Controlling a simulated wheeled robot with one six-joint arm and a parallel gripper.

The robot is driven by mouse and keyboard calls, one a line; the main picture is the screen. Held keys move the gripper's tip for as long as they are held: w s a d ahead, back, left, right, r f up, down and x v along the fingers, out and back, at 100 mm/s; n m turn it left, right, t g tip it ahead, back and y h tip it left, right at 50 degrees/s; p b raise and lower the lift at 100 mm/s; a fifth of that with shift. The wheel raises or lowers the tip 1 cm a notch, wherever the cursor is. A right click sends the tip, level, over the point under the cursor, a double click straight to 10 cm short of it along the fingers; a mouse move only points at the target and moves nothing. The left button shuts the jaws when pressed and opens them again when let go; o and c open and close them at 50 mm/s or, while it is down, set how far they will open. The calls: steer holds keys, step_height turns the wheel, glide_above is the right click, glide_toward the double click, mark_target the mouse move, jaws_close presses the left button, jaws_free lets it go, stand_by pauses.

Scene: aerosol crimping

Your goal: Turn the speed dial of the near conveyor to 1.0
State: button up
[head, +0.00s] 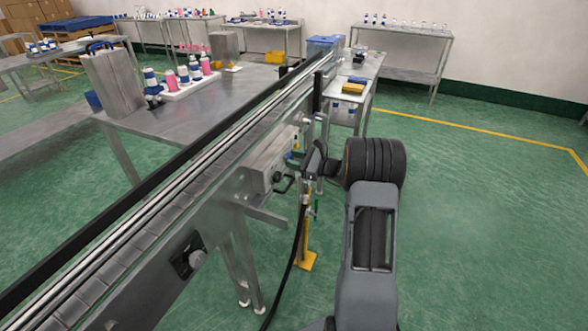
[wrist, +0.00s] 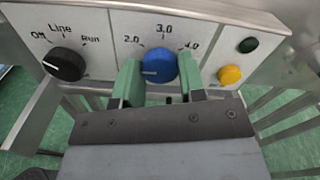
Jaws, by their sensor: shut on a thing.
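The blue speed dial (wrist: 159,66) is on the front of a light metal control panel in the wrist view. My gripper (wrist: 160,82) is shut on it, with one green finger on each side. The dial's white pointer mark points left, toward my left finger. The labels 2.0, 3.0 and 4.0 show above the dial; any label behind the left finger is hidden. In the head view, the control box (head: 262,168) hangs on the side of the near conveyor (head: 150,215), and my gripper (head: 312,160) reaches it from the right.
A black Off/Line/Run selector (wrist: 66,65) sits left of the dial. A green button (wrist: 248,45) and a yellow button (wrist: 230,75) sit to the right. A black hose (head: 298,240) hangs below the box, near a yellow stand (head: 304,259). Green floor is free at right.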

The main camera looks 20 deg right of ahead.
steer(key=n+b, duration=0.4)
steer(key=b, duration=0.2)
steer(key=shift+f+n, duration=0.15)
steer(key=shift+n, duration=0.55)
steer(key=o, duration=0.9)
steer(key=v, duration=1.3)
steer(key=shift+s+d, duration=0.25)
steer(key=shift+d, duration=0.05)
